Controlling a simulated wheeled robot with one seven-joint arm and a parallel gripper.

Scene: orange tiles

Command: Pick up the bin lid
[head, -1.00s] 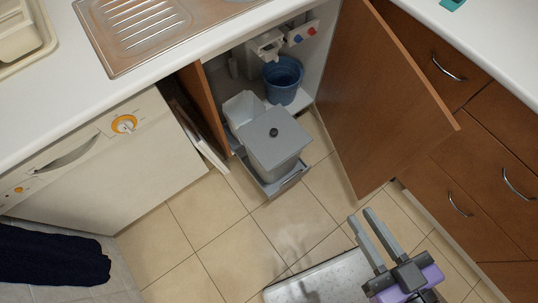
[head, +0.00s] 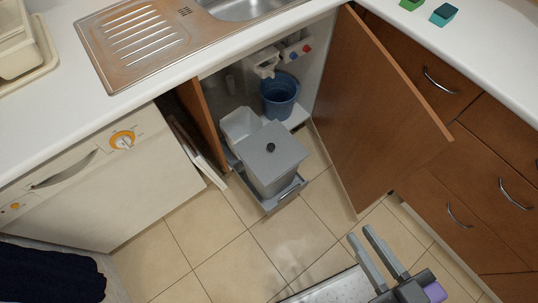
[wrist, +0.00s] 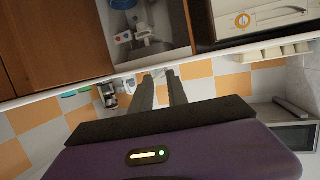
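The bin lid is a flat grey square with a small black knob (head: 271,147); the lid (head: 258,158) lies on top of a grey bin (head: 272,181). The bin stands on a pulled-out rack in front of the open sink cabinet. My gripper (head: 361,233) is open and empty, apart from the lid, to its lower right in the head view. In the wrist view my gripper (wrist: 160,76) shows two separated dark fingers with nothing between them. I cannot make out the lid in the wrist view.
An open brown cabinet door (head: 375,120) stands right of the bin. A second, open grey bin (head: 240,124) and a blue bucket (head: 280,95) are behind it. A dishwasher (head: 110,185) is at left.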

